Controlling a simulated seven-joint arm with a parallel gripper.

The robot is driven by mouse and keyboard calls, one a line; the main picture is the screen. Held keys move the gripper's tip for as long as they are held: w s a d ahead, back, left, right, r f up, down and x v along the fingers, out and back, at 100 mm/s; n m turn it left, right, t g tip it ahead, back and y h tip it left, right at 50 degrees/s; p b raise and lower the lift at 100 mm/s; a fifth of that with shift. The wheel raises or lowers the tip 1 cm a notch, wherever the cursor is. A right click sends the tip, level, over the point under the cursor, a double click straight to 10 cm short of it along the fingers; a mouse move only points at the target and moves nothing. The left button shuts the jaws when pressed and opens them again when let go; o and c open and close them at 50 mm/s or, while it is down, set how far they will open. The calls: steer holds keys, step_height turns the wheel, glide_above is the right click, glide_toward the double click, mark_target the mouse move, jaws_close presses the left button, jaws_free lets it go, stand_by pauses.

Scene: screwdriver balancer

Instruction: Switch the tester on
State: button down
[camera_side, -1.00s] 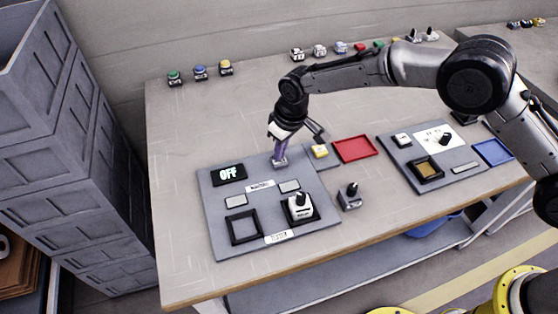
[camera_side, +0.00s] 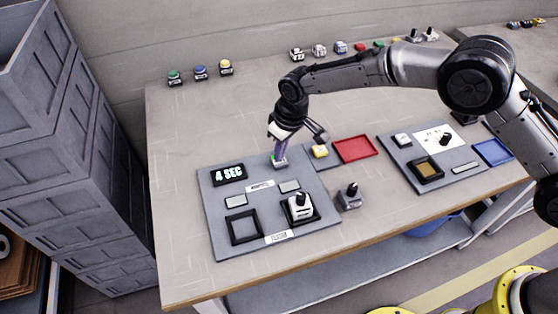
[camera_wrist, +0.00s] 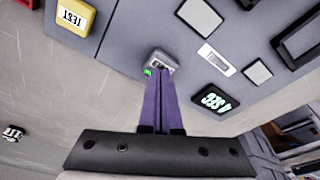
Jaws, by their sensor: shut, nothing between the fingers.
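The tester is the grey panel (camera_side: 218,203) at the front left of the table. Its display (camera_side: 229,174) reads "4 SEC" in the side view; the display also shows upside down in the wrist view (camera_wrist: 213,101). My gripper (camera_side: 280,160) is shut and empty, its purple fingers pointing down at a small switch (camera_wrist: 161,63) at the panel's far edge. A green light shows beside the switch in the wrist view. The fingertips (camera_wrist: 155,80) seem to touch the switch and partly hide it. A white block with a black knob (camera_side: 301,208) sits in the panel's right frame.
An empty black frame (camera_side: 243,212) is on the panel's left. A yellow button block (camera_side: 320,151) and red tray (camera_side: 355,149) lie to its right, with a loose knob block (camera_side: 350,196) nearby. A second panel (camera_side: 397,163) stands further right. Several blocks line the table's back.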

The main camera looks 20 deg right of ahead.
steer(key=shift+r, duration=3.2)
steer(key=shift+r, duration=0.1)
steer(key=shift+r, duration=2.9)
